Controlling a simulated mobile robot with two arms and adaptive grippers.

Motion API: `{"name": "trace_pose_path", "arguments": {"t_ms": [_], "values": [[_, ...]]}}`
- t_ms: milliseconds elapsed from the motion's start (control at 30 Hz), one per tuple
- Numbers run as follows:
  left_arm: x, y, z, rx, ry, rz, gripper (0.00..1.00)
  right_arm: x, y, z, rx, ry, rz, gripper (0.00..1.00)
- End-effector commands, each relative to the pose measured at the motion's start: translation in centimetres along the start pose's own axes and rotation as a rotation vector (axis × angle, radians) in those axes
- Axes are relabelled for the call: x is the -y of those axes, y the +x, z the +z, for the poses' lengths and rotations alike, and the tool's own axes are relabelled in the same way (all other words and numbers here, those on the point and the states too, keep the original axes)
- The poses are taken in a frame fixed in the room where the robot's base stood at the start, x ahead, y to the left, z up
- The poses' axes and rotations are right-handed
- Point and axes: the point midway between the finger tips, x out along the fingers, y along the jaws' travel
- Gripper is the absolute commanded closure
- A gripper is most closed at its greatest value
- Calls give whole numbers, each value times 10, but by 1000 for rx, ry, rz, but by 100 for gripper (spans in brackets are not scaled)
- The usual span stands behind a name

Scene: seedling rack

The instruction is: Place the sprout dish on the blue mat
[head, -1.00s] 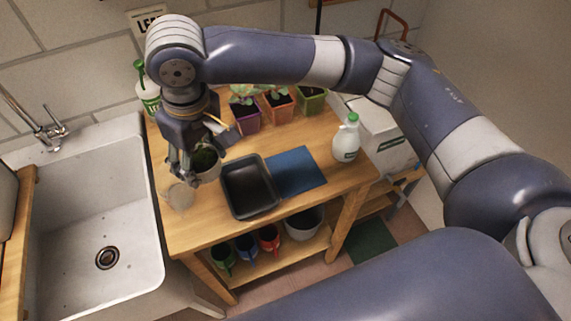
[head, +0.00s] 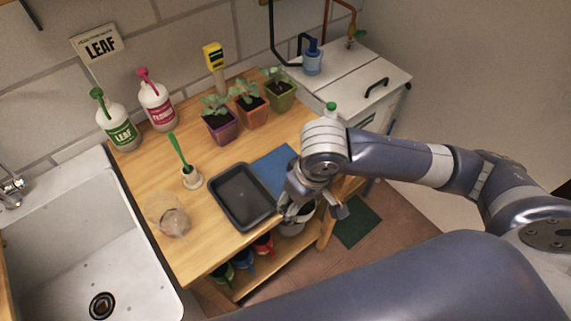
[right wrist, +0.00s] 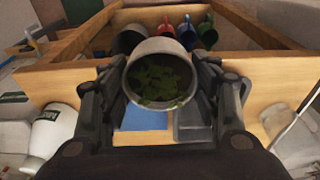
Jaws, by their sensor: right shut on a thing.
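The sprout dish (right wrist: 158,80), a pale round cup with green leaves inside, is between the fingers of my right gripper (right wrist: 160,92) in the right wrist view. The gripper is shut on it. In the head view my right gripper (head: 296,203) is at the near right corner of the blue mat (head: 275,166), and the arm hides part of the mat. I cannot clearly make out the dish there. The mat also shows below the dish in the wrist view (right wrist: 143,119), bare where visible. My left gripper is not in view.
A black tray (head: 243,196) lies left of the mat. Potted seedlings (head: 249,114) stand behind it. A jug with a green cap (head: 331,107) is mostly hidden by my arm.

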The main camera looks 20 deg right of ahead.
Motion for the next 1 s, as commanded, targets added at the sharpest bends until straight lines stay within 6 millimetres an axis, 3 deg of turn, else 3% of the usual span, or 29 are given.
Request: {"name": "trace_pose_path", "arguments": {"t_ms": [300, 600, 833, 1000], "values": [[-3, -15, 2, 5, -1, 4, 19, -30, 14, -68, -2, 3, 1, 69], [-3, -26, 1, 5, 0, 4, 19, -53, 29, -120, -2, 2, 0, 69], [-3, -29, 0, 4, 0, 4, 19, -58, 36, -132, -1, -1, -1, 69], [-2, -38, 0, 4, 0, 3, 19, -59, 57, -127, 2, -1, 0, 69]]}}
